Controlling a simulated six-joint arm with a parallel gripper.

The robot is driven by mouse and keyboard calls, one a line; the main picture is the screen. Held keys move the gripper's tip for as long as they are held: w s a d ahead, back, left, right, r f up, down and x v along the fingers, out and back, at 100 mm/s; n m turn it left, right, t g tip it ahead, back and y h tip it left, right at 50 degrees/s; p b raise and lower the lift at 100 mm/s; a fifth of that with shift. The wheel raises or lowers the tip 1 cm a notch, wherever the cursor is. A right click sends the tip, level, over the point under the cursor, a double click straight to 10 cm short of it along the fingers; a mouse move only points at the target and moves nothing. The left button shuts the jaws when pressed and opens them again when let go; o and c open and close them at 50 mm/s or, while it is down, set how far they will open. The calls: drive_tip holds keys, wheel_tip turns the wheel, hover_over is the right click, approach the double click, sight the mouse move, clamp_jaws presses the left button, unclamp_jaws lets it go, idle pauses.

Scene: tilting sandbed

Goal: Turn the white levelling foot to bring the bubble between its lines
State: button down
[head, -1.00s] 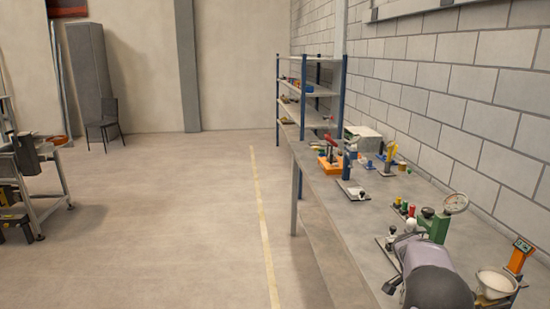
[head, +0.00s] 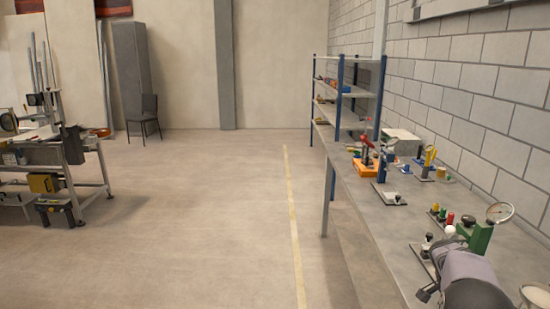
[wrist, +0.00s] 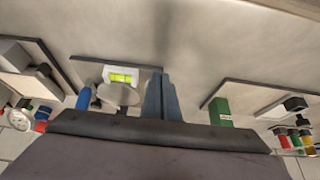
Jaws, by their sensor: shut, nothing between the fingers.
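In the wrist view, a white block (wrist: 107,73) holds a yellow-green bubble vial (wrist: 123,77) on a grey plate, left of my gripper. The bubble's place between its lines is too small to tell. A pale round knob (wrist: 118,95), perhaps the white levelling foot, is just below the vial in the picture, partly hidden by my gripper's body. A blue post (wrist: 84,97) stands left of it. My gripper (wrist: 161,78) is shut and empty, right of the vial and knob and apart from them. In the head view my arm hides the gripper.
A green block (wrist: 220,110) on another plate is to the right in the wrist view. In the head view, a dial gauge on a green stand (head: 482,238), coloured knobs and an orange fixture (head: 367,168) stand along the bench (head: 395,235).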

drive_tip(key=shift+w+a, duration=0.1)
drive_tip(key=shift+a, duration=0.2)
drive_tip(key=shift+r, duration=0.1)
wheel_tip(320, 180, up, 6)
drive_tip(key=p, duration=0.3)
idle(0.4)
drive_tip(key=s+p, duration=0.1)
drive_tip(key=p, duration=0.2)
drive_tip(key=s+p, duration=0.1)
drive_tip(key=p, duration=0.2)
drive_tip(key=shift+s+d+r, duration=0.2)
drive_tip(key=shift+s+r, duration=0.15)
drive_tip(key=shift+f, duration=0.2)
